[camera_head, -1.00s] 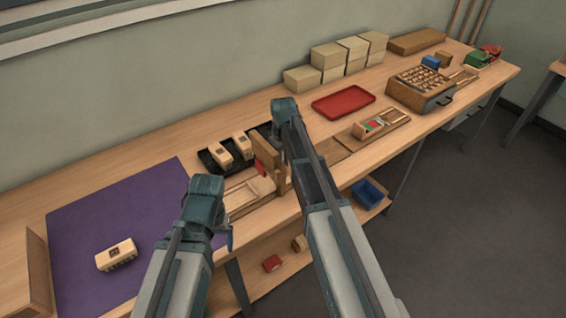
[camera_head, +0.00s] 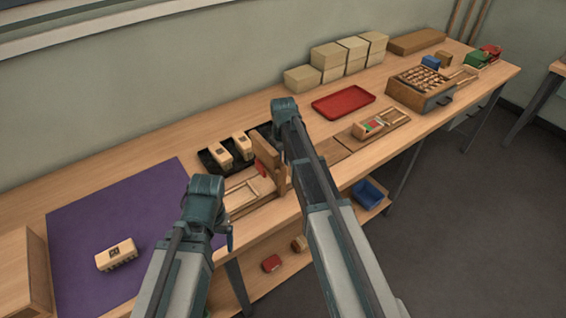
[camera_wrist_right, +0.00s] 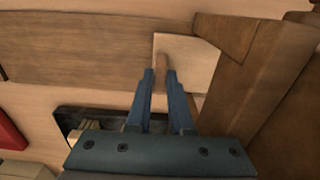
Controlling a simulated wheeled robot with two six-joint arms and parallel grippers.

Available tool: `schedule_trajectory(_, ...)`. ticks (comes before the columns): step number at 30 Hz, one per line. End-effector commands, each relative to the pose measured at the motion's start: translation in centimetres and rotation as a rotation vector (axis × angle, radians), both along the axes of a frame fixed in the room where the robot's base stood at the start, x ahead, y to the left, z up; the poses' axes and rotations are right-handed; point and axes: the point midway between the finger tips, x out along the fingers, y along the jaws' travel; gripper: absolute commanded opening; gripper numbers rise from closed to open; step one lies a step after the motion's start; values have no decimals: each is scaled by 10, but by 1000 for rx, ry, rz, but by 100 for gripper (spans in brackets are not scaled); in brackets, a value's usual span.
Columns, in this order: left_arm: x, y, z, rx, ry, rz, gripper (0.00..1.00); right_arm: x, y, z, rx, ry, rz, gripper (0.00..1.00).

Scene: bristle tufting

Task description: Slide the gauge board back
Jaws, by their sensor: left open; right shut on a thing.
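In the right wrist view, the pale square board (camera_wrist_right: 194,58), which I take to be the gauge board, has a round wooden peg (camera_wrist_right: 161,60) on it. My right gripper (camera_wrist_right: 160,73) is shut on this peg, beside a brown wooden upright. In the head view the right gripper is hidden behind its own arm. The wooden fixture (camera_head: 267,152) stands at the bench's middle, with a low slotted frame (camera_head: 243,194) left of its upright. My left gripper (camera_head: 229,241) is open and empty in front of the bench edge, partly hidden by its wrist.
A black tray (camera_head: 207,163) with brush blocks sits behind the fixture. A brush block (camera_head: 116,255) lies on the purple mat (camera_head: 160,200). A wooden box (camera_head: 38,272) stands at the left edge. A red tray (camera_head: 343,101) and stacked boxes (camera_head: 327,55) are farther right.

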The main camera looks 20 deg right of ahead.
Motion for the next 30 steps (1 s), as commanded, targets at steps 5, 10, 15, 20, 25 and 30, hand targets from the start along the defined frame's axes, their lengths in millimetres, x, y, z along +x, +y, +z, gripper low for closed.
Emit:
schedule_trajectory(5, 0, 0, 0, 0, 0, 0, 87, 0, 0, 0, 0, 0, 0, 0)
schedule_trajectory(10, 0, 0, 0, 0, 0, 0, 87, 5, -10, 0, 0, 0, -2, 0)
schedule_trajectory(15, 0, 0, 0, 0, 0, 0, 87, 18, -44, 0, 0, 0, -5, 0)
schedule_trajectory(20, 0, 0, 0, 0, 0, 0, 87, 36, -92, 0, -1, 0, -6, 0)
schedule_trajectory(25, 0, 0, 0, 0, 0, 0, 87, 55, -144, 0, -1, 0, -5, 0)
schedule_trajectory(30, 0, 0, 0, 0, 0, 0, 87, 71, -188, 0, -1, 0, -4, 0)
